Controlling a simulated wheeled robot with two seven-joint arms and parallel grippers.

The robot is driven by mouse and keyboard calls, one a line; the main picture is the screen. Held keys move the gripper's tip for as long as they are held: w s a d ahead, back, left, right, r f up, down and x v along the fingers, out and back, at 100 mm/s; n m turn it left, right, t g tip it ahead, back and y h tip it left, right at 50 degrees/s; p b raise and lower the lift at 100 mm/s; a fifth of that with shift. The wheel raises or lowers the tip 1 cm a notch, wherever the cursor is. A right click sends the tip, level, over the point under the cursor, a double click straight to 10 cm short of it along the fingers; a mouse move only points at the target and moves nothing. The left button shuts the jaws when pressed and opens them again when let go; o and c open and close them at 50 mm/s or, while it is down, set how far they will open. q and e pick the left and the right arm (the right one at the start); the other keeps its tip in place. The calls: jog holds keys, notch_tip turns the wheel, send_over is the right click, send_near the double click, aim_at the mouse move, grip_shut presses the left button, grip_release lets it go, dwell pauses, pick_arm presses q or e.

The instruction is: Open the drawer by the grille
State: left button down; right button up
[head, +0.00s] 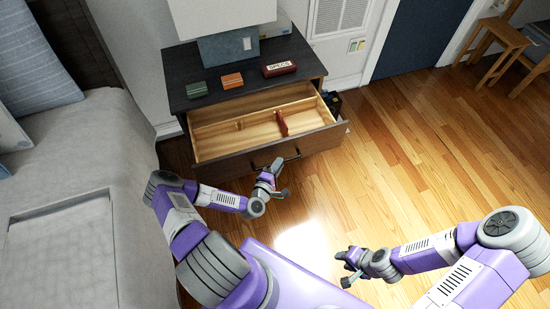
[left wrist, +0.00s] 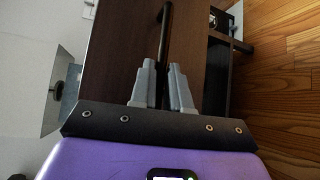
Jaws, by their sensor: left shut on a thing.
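The drawer (head: 235,158) of the dark nightstand stands pulled out, its pale wooden inside with dividers showing. The white wall grille (head: 340,15) is behind the nightstand, to the right. My left gripper (head: 277,168) is at the drawer's front, shut on its dark bar handle (head: 290,158). In the left wrist view the handle (left wrist: 166,35) runs between the two grey fingers (left wrist: 163,85). A red upright piece (head: 281,123) stands inside the drawer. My right gripper (head: 343,268) is open and empty above the floor, away from the drawer.
On the nightstand top (head: 240,95) are a green box (head: 197,90), an orange box (head: 232,81), a red SPECS case (head: 279,69) and a lamp (head: 228,48). A grey bed (head: 75,150) stands left. The wooden floor (head: 400,150) to the right is clear.

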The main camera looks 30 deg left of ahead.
pick_arm(q)
jog(key=shift+s+d, duration=0.65)
jog(key=shift+d, duration=0.1)
jog(key=c, duration=1.2)
grip_release()
jog(key=shift+o, duration=0.2)
jog(key=s+r+p, duration=0.1)
jog(key=s, duration=0.6)
jog(key=shift+s+d+p, duration=0.2)
jog(key=shift+p, duration=0.15)
